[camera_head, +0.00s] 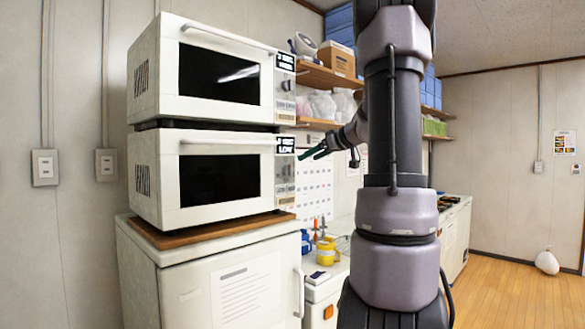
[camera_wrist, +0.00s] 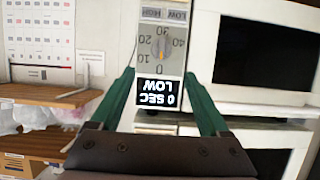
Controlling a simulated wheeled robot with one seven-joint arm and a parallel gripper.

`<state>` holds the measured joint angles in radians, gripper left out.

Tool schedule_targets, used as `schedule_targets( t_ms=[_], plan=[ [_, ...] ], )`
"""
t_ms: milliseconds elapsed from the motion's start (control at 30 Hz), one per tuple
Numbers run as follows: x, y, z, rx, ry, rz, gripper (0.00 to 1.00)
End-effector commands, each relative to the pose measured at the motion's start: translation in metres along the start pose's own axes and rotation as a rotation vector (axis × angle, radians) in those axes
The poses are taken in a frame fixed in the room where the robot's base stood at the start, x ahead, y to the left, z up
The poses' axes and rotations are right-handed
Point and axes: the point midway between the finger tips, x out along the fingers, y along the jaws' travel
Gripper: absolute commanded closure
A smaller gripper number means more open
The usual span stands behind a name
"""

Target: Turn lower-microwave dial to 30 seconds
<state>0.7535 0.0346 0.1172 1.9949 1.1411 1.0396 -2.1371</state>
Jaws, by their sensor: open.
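The lower microwave (camera_head: 150,178) is white, with a dark door window, and stands on a wooden board. In the wrist view the picture is upside down; its grey dial (camera_wrist: 161,46) shows marks from 0 to 40, with an orange pointer toward 0. Its display (camera_wrist: 159,93) reads 0 SEC LOW; it also shows in the head view (camera_head: 286,145). My gripper (camera_wrist: 159,75) is open and empty, its teal fingers spread either side of the panel, with the dial beyond the tips. In the head view my gripper (camera_head: 314,153) is right of the panel.
The upper microwave (camera_head: 147,78) sits directly on top of the lower one. A white cabinet (camera_head: 200,275) bears both. Shelves with boxes and bags (camera_head: 325,78) are behind to the right. A yellow cup (camera_head: 327,251) stands on the lower counter.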

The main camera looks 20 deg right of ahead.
Motion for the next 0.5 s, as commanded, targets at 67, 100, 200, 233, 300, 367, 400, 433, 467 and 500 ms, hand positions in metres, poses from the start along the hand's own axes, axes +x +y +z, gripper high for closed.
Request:
schedule_targets(
  t_ms=[67,100,200,233,300,367,400,433,467,500],
  plan=[
    [0.013,-0.002,0.000,0.000,-0.001,-0.004,0.21],
    [0.020,-0.002,0.001,0.000,-0.002,-0.004,0.21],
    [0.040,-0.002,0.001,0.002,-0.002,-0.005,0.21],
    [0.046,-0.002,0.001,0.002,-0.003,-0.005,0.21],
    [0.059,-0.002,0.001,0.001,-0.002,-0.005,0.21],
    [0.070,-0.002,0.001,0.001,-0.002,-0.005,0.21],
    [0.076,-0.003,0.001,0.001,-0.003,-0.005,0.21],
    [0.080,-0.002,0.001,0.001,-0.002,-0.005,0.21],
    [0.084,-0.002,0.001,0.001,-0.002,-0.004,0.21],
    [0.088,-0.002,0.000,0.000,-0.002,-0.003,0.21]
  ],
)
